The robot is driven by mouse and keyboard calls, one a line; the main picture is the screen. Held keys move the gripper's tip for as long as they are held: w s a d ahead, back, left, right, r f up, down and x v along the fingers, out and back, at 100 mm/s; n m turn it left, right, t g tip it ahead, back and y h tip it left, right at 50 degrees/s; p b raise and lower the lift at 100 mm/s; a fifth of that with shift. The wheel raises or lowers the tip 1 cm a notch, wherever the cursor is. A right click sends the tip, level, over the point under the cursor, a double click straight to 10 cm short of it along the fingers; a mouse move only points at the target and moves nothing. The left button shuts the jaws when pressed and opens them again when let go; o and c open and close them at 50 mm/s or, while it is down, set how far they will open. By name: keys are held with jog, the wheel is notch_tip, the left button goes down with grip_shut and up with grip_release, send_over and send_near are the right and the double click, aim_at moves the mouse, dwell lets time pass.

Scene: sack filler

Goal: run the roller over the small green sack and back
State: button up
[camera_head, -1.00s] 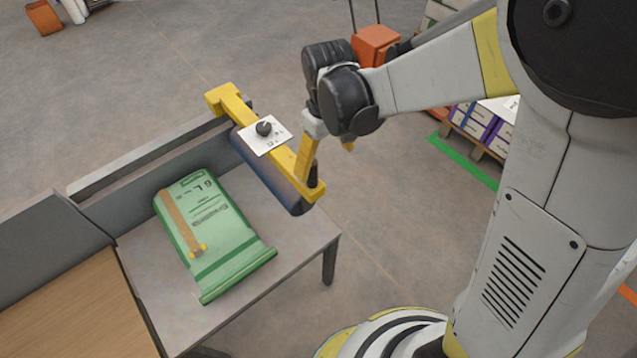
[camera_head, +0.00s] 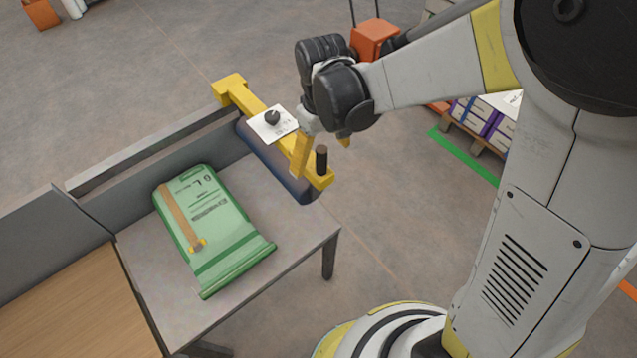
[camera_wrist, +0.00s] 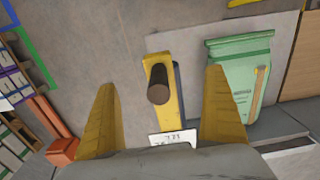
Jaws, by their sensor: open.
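The small green sack (camera_head: 217,232) lies flat on the grey table, with a brown strip along its left side. The roller (camera_head: 280,165) is a dark blue cylinder under a yellow frame (camera_head: 251,103), at the table's right edge, apart from the sack. A dark upright handle (camera_head: 321,158) stands on the frame's near end. My gripper (camera_head: 323,146) is open above that end. In the wrist view, the handle (camera_wrist: 159,84) shows between my spread yellow fingers, touching neither visibly. The sack (camera_wrist: 240,62) is to the right there, partly behind one finger.
A grey raised edge (camera_head: 150,155) runs along the table's back. A wooden surface (camera_head: 65,290) adjoins at left. An orange object (camera_head: 373,40) and stacked boxes (camera_head: 480,120) stand on the floor beyond. The table's front right is bare.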

notch_tip(320, 180, up, 9)
jog(key=p, duration=0.7)
jog(key=shift+r, duration=0.1)
jog(key=s+d+r+m+t+b, duration=0.3)
jog(key=s+d+m+t+b, duration=0.3)
jog(key=s+d, duration=0.5)
jog(key=d+t+b, duration=0.1)
jog(key=d, duration=0.2)
jog(key=shift+s+m+b, duration=0.15)
jog(key=shift+m+b, duration=0.15)
jog(key=shift+m, duration=0.1)
